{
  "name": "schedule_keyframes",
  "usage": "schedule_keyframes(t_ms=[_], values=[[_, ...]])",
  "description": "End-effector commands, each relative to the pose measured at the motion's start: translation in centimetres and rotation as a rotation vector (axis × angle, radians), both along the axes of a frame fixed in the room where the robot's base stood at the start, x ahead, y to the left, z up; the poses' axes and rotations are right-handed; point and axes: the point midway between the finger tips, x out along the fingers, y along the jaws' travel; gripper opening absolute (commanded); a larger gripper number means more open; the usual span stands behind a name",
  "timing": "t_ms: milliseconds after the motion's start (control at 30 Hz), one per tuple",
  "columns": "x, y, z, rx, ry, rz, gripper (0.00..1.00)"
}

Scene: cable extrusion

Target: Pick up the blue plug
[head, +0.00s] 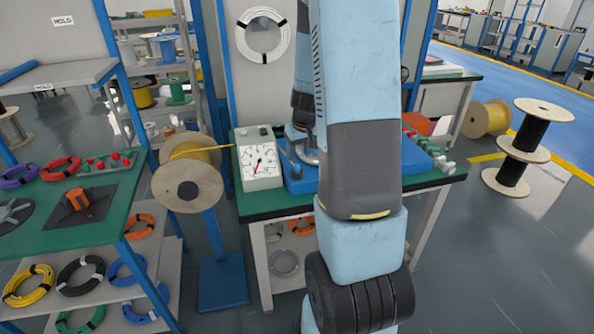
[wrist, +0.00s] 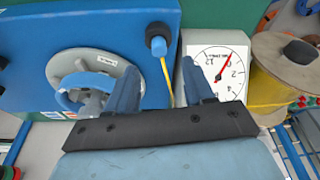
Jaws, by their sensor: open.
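In the wrist view a small dark plug with a blue end (wrist: 157,45) sits at the edge of the blue machine (wrist: 60,35), with a yellow cable running down from it. My gripper (wrist: 160,76) is open, its two blue fingers pointing toward the machine, with the plug beyond the tips and roughly between them. Nothing is seen held. In the head view my arm covers the middle of the blue machine (head: 300,183), and my gripper is hidden behind it. I cannot make out the plug clearly there.
A white dial gauge (head: 260,165) stands left of the machine on the green bench (head: 262,207). A spool of yellow cable (head: 188,185) is on a blue stand further left. A round grey fitting (wrist: 93,82) on the machine is close to my left finger.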

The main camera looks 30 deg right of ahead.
Motion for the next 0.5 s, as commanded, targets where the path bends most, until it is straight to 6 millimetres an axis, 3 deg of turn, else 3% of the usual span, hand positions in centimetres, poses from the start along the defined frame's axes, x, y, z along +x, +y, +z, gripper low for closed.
schedule_keyframes(t_ms=[167,500], values=[[0.1,0.0,-0.8,0.0,0.002,0.0,0.52],[0.9,-0.2,-4.7,0.001,0.002,-0.003,0.52]])
